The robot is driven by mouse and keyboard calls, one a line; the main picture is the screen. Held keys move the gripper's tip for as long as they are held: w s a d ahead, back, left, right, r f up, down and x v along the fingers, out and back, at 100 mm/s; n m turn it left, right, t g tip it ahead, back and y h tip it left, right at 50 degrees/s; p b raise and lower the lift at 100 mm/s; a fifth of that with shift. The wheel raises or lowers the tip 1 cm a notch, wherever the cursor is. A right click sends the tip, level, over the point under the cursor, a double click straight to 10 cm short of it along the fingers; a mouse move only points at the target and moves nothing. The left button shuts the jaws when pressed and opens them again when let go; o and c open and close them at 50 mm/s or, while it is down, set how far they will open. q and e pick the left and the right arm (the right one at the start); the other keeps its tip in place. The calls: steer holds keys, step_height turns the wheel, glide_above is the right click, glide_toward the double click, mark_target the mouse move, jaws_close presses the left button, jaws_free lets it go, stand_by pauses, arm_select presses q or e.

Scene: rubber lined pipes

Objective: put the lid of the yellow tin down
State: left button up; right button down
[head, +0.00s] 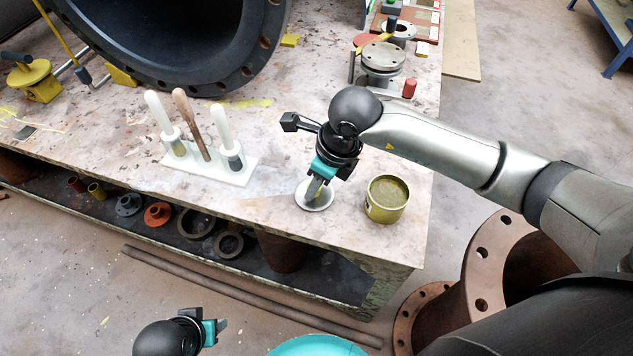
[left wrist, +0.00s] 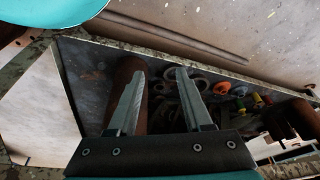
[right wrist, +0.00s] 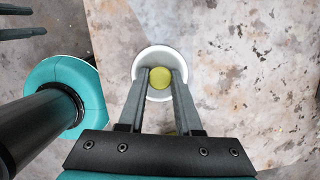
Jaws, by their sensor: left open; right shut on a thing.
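The lid (head: 303,200) is a pale round disc. A yellow knob (right wrist: 160,78) stands at its middle in the right wrist view. My right gripper (head: 317,189) points down from above and is shut on the knob. The lid lies flat on or just above the workbench top, near the front edge; I cannot tell whether it touches. The yellow tin (head: 387,200) stands upright and open just right of the lid, with dull yellowish contents showing. My left gripper (left wrist: 155,78) is open and empty, away in front of the bench; it also shows in the head view (head: 220,326).
A white rack (head: 235,174) with upright brushes or tools stands left of the lid. A large black flanged pipe (head: 180,45) lies behind. Metal flanges (head: 382,58) stand at the back right. A rusty flanged pipe (head: 490,262) is right of the bench.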

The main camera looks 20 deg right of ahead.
mark_target(329, 199)
steer(key=shift+f, duration=0.1)
steer(key=shift+f, duration=0.1)
steer(key=c, duration=0.6)
jaws_free()
arm_select(q)
steer(key=shift+w+r, duration=0.15)
steer(key=shift+r, duration=0.1)
arm_select(e)
steer(key=shift+r, duration=0.25)
arm_select(q)
steer(key=s+a+f+g+p, duration=0.1)
steer(key=s+f+p, duration=0.3)
steer(key=f, duration=0.4)
steer(key=shift+s+a+f, duration=0.2)
steer(key=shift+a+f, duration=0.15)
steer(key=shift+a, duration=0.05)
arm_select(e)
steer(key=v, duration=1.2)
